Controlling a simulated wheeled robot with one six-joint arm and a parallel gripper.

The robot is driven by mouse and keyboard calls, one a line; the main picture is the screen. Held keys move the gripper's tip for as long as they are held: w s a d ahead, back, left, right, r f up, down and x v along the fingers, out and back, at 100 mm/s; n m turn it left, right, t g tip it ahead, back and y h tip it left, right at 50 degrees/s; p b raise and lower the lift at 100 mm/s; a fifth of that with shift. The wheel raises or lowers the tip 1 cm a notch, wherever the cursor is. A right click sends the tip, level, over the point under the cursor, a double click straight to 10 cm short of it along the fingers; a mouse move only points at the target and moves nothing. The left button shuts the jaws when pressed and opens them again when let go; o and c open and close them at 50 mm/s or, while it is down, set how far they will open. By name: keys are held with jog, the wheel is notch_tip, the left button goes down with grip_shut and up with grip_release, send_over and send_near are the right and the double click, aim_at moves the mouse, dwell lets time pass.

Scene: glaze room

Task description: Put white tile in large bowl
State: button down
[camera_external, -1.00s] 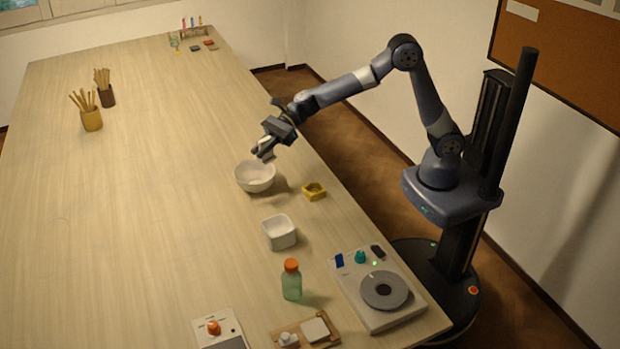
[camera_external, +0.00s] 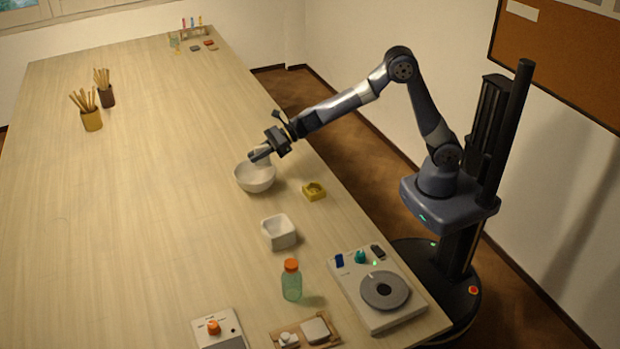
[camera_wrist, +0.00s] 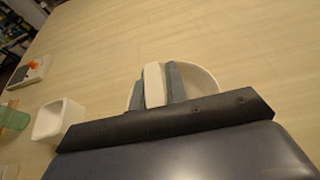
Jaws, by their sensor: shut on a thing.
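The large bowl (camera_external: 255,178) is white and round and stands on the table near its right edge. My gripper (camera_external: 257,157) is at the bowl's upper rim in the external view, over its mouth. In the wrist view my gripper (camera_wrist: 161,84) is shut on the white tile (camera_wrist: 154,84), which is upright between the two grey fingers. The bowl (camera_wrist: 203,80) shows behind and to both sides of the fingers there. In the external view the tile is hard to make out at the fingers. Whether the tile touches the bowl I cannot tell.
A yellow dish (camera_external: 314,191) and a square white bowl (camera_external: 279,232) stand close by. A green bottle with an orange cap (camera_external: 291,280) and a device with a grey disc (camera_external: 378,289) are nearer the front. The table left of the bowl is clear.

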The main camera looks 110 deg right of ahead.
jog(key=shift+f, duration=0.5)
jog(key=shift+f, duration=0.1)
jog(key=shift+f+b, duration=0.35)
jog(key=shift+b, duration=0.2)
jog(key=shift+f, duration=0.2)
jog(key=c, duration=1.4)
grip_release()
